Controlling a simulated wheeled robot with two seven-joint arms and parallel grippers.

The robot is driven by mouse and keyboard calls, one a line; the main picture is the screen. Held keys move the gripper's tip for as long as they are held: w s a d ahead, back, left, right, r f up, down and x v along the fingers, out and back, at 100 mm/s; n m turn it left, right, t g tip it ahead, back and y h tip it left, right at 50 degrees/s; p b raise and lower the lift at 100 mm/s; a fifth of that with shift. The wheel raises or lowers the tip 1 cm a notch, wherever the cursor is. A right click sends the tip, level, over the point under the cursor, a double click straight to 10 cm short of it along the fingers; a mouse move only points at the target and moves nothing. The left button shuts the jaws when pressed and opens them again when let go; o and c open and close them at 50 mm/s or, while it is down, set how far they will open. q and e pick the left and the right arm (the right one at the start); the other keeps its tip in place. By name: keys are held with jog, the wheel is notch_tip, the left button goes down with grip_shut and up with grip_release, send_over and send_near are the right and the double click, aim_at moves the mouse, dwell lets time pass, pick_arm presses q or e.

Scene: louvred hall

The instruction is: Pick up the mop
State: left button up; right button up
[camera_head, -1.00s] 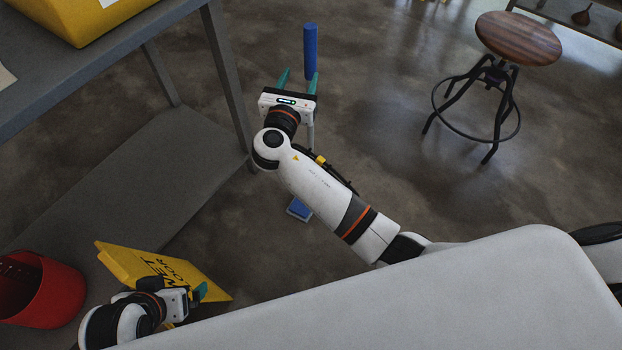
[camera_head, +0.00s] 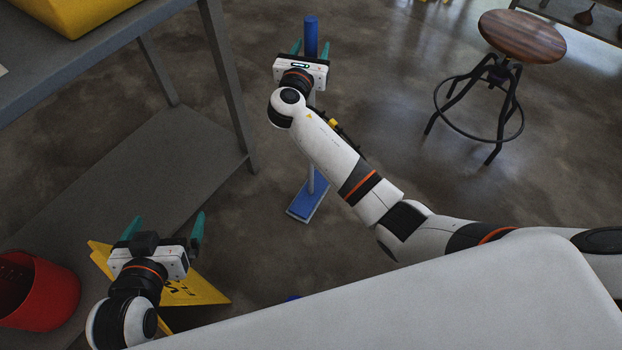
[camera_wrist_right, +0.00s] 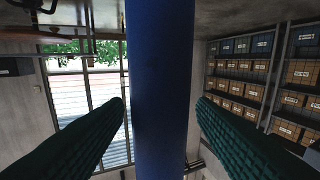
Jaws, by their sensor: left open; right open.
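The mop stands upright on the floor, with a blue handle (camera_head: 311,38) and a flat blue head (camera_head: 306,202). My right arm hides the middle of its pole in the head view. My right gripper (camera_head: 311,50) is open, with its teal fingers on either side of the blue handle. In the right wrist view the blue handle (camera_wrist_right: 160,90) fills the middle between the two fingers, with a gap on both sides. My left gripper (camera_head: 165,230) is open and empty at the lower left, above the yellow wet floor sign (camera_head: 195,288).
A red bucket (camera_head: 45,300) is at the lower left. A wooden stool (camera_head: 520,38) stands at the upper right. Open floor lies between the mop and the stool.

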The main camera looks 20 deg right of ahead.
grip_shut()
dwell(1.4)
jog(key=shift+r, duration=0.15)
